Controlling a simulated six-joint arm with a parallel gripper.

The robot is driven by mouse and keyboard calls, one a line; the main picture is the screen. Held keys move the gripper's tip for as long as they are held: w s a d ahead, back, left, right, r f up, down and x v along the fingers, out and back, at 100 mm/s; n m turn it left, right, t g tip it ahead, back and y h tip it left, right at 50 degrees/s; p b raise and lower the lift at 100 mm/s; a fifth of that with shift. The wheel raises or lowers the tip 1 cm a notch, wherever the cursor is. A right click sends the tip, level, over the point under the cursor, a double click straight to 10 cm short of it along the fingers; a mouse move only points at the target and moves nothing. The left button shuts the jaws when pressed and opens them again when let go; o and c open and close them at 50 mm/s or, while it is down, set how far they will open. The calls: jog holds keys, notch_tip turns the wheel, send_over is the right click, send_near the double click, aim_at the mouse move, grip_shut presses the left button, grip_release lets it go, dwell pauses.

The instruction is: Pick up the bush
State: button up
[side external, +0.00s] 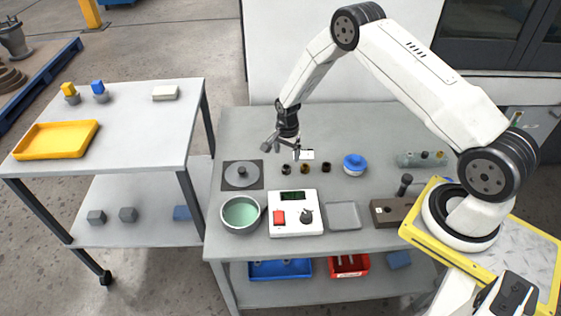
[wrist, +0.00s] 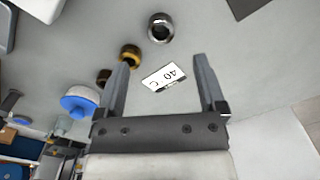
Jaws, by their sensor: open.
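Three small ring-shaped bushes stand in a row on the grey table. In the wrist view they are a dark steel one (wrist: 160,28), a brass-coloured one (wrist: 130,54) and a dark brown one (wrist: 104,77). In the side view the row shows as a dark ring (side external: 286,169), a brass one (side external: 305,169) and another dark one (side external: 326,168). My gripper (side external: 282,144) is open and empty above the table, behind the row. In the wrist view my gripper (wrist: 161,62) has its fingers wide apart, with the steel bush beyond the fingertips.
A white card reading "40 C" (wrist: 163,77) lies behind the bushes. A blue-and-white round part (side external: 355,165) is to their right. In front are a green-lined bowl (side external: 240,213), a control box (side external: 295,213) and a grey tray (side external: 343,216). A dark plate with a disc (side external: 242,175) is left.

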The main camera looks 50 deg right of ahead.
aim_at(286, 165)
jog(key=shift+f, duration=0.75)
jog(key=shift+f, duration=2.55)
jog(key=shift+c, duration=0.3)
grip_shut()
jog(key=shift+r, duration=0.2)
